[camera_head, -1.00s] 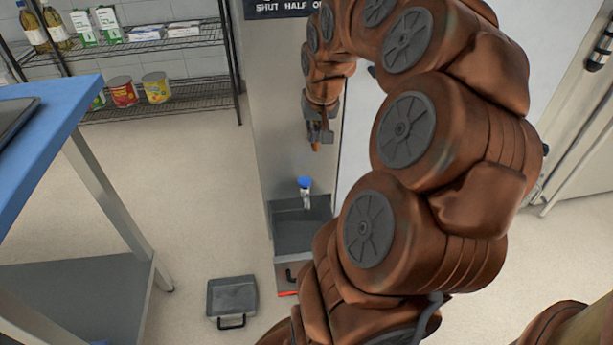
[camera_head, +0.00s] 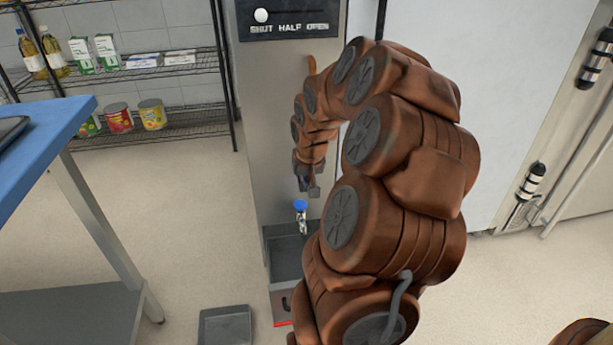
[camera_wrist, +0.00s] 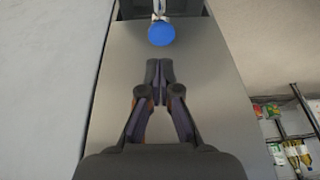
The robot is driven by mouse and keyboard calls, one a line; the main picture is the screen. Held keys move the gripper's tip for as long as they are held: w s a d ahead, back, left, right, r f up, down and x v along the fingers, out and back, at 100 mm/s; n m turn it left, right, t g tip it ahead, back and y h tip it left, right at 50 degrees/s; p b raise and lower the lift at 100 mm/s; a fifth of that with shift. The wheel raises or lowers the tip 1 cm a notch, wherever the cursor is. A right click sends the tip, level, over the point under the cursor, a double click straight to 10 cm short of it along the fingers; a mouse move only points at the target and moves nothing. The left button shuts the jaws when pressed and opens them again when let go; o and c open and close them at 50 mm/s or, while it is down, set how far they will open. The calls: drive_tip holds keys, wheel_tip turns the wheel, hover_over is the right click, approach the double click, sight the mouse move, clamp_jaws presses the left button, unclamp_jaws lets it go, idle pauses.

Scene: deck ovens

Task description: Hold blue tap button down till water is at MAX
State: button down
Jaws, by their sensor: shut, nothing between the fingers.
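The blue tap button (camera_head: 300,205) sits on top of a small metal tap (camera_head: 302,224) on the front of the steel oven column. In the wrist view the blue button (camera_wrist: 161,34) lies beyond my fingertips, with clear space between. My gripper (camera_head: 308,190) is shut and empty, pointing down a little above the button in the head view. In the wrist view my gripper (camera_wrist: 160,66) shows its fingertips together. A grey basin (camera_head: 285,256) is below the tap, partly hidden by my arm. I cannot make out any water or a MAX mark.
A slider panel (camera_head: 288,22) marked SHUT, HALF, OPEN is higher on the column, its white knob at SHUT. A grey pan (camera_head: 225,326) lies on the floor. A blue-topped table (camera_head: 50,135) stands left, and wire shelves (camera_head: 185,75) hold food behind.

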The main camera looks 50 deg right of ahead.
sight(301, 203)
drive_tip(key=b+x, duration=0.1)
drive_tip(key=x, duration=0.6)
drive_tip(key=shift+f+b, duration=0.2)
drive_tip(key=shift+b, duration=0.2)
